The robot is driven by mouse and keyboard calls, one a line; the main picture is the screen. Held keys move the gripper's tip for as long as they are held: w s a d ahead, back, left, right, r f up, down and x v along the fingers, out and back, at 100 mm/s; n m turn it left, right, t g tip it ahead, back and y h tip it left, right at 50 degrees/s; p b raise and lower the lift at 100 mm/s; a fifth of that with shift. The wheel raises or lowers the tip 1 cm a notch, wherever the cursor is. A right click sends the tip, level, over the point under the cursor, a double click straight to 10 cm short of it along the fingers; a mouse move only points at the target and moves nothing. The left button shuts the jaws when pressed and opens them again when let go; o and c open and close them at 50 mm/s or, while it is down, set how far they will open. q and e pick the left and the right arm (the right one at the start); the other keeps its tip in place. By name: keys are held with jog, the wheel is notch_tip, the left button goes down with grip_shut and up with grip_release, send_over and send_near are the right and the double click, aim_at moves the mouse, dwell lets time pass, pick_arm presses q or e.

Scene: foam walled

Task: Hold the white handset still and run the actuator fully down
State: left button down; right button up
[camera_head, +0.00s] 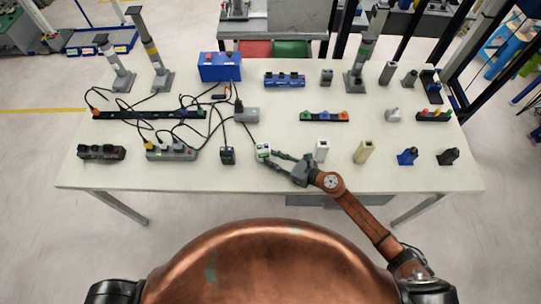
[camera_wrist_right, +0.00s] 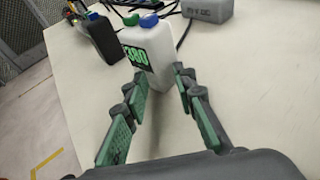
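The white handset (camera_head: 263,151) stands near the front edge of the table, left of my right gripper (camera_head: 270,158). In the right wrist view the white handset (camera_wrist_right: 158,55) is upright, with a green and a blue button on top and a green label reading 380. My right gripper (camera_wrist_right: 157,88) is open, its two green-padded fingers pointing at the handset, one to each side. I see no clear grip on it. Column-like actuators stand at the back: two at left (camera_head: 155,55) and one at right (camera_head: 361,66). Which one the handset drives is unclear. My left gripper is not in view.
A dark handset (camera_head: 228,155) stands just left of the white one, and a grey box (camera_head: 246,115) lies behind. Black cables tangle across the table's left half. A pale block (camera_head: 321,150) stands close to my right gripper. Bare table (camera_head: 300,135) lies behind the gripper.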

grip_shut()
jog(key=shift+c, duration=2.4)
grip_release()
jog(key=o, duration=1.5)
